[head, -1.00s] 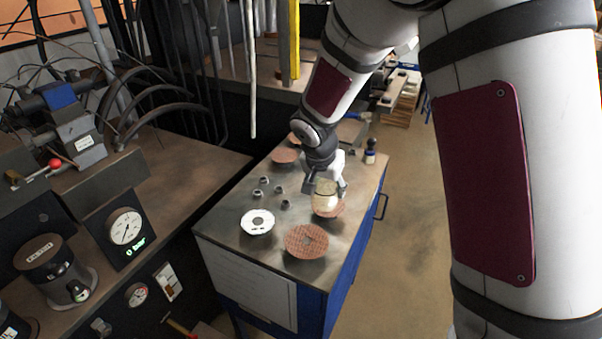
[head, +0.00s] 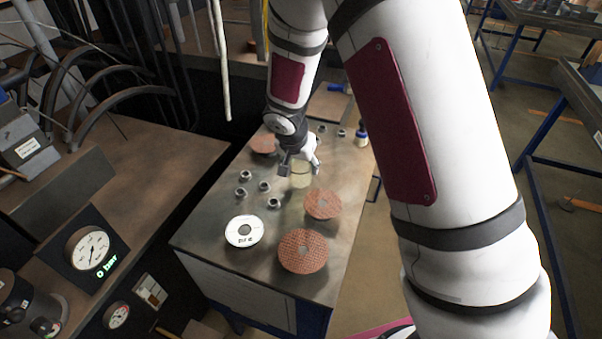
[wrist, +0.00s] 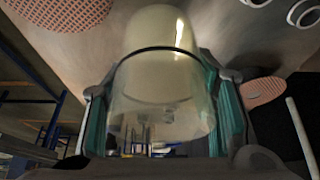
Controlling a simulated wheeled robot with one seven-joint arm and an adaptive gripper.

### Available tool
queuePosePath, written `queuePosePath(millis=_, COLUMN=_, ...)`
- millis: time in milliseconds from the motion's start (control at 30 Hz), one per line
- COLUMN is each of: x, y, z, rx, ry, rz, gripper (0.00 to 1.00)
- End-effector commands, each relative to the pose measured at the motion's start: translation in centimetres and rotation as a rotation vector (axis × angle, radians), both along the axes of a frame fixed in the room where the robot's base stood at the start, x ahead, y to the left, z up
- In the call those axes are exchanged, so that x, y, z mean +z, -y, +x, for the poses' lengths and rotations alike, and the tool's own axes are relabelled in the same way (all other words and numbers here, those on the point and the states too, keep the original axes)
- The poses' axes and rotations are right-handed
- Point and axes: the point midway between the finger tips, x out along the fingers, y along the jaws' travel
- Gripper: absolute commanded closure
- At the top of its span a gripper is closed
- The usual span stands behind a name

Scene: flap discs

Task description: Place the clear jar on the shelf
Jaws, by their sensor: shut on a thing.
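The clear jar (head: 301,176) is see-through with a yellowish tint. In the wrist view the jar (wrist: 160,75) fills the middle, with a dark ring around it. My gripper (head: 298,164) is shut on the jar, one teal-padded finger on each side of it. The jar is over the blue bench's metal top, behind the nearer red flap discs; I cannot tell whether it touches the top. I cannot make out a shelf for certain in these views.
Red flap discs (head: 303,250) (head: 322,204) (head: 264,143) and a white disc (head: 244,231) lie on the bench top (head: 215,212). Several metal nuts (head: 264,186) stand left of the jar. A small dark-topped bottle (head: 361,136) is at the right edge. A gauge panel (head: 92,249) stands left.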

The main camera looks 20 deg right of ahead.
Motion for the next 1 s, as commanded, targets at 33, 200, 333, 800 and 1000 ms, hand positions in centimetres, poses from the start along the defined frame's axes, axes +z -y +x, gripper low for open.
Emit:
queuePosePath(millis=33, x=-0.8, y=0.0, z=-0.1, rx=0.003, ry=-0.004, rz=-0.003, gripper=0.76)
queuePosePath(millis=200, x=-3.0, y=-0.1, z=-0.1, rx=0.002, ry=-0.002, rz=-0.001, gripper=0.76)
queuePosePath(millis=333, x=-3.6, y=-0.1, z=0.0, rx=0.003, ry=-0.001, rz=-0.001, gripper=0.76)
queuePosePath(millis=800, x=-3.8, y=0.0, z=0.0, rx=0.001, ry=-0.001, rz=0.000, gripper=0.29)
queuePosePath(millis=1000, x=-3.8, y=0.0, z=0.0, rx=0.001, ry=-0.001, rz=0.000, gripper=0.29)
